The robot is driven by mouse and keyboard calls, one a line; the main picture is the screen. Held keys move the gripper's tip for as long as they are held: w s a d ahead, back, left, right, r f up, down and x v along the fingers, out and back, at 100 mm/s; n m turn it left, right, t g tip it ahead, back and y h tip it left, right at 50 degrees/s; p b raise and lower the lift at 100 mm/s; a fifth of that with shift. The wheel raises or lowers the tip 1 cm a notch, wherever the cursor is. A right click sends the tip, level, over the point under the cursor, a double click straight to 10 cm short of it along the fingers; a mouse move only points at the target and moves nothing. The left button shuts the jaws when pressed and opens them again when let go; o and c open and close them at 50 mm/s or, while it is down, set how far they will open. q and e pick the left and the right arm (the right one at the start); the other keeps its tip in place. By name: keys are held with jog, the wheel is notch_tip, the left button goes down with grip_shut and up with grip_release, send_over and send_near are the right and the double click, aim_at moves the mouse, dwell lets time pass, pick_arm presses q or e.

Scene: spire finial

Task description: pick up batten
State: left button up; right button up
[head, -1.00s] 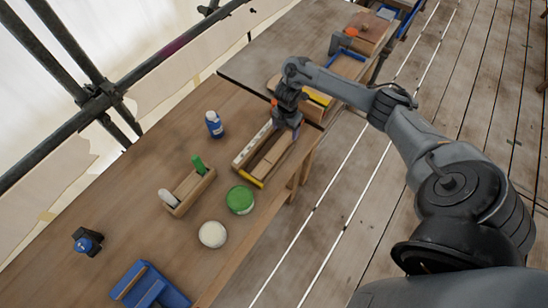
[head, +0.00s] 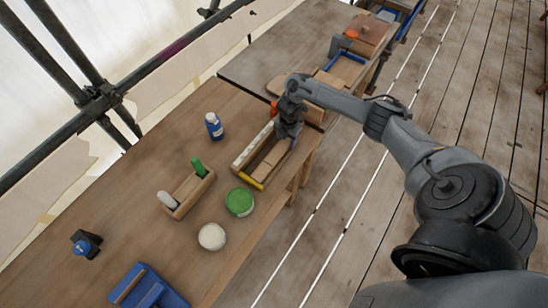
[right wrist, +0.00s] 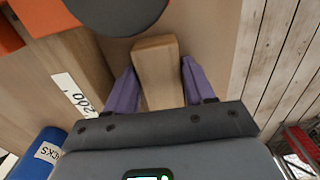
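The batten (right wrist: 158,72) is a pale squared piece of wood, seen end-on between my right fingers in the right wrist view. In the head view a pale wooden piece (head: 272,160), likely the batten, lies in a long narrow wooden box (head: 240,167) near the table's right edge. My right gripper (head: 292,143) is over the far end of that box. In the right wrist view its purple fingers (right wrist: 160,85) stand either side of the batten, with a narrow gap visible. My left gripper is not in view.
A blue bottle (head: 214,126) stands left of the box. A small wooden tray (head: 185,200) with green and white items, a green-topped tin (head: 240,201) and a white round item (head: 212,236) are nearer. A blue holder (head: 150,287) lies at the front. Open table lies at left.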

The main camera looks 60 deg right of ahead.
jog(key=c, duration=0.7)
jog(key=shift+r, duration=0.1)
jog(key=shift+c, duration=0.3)
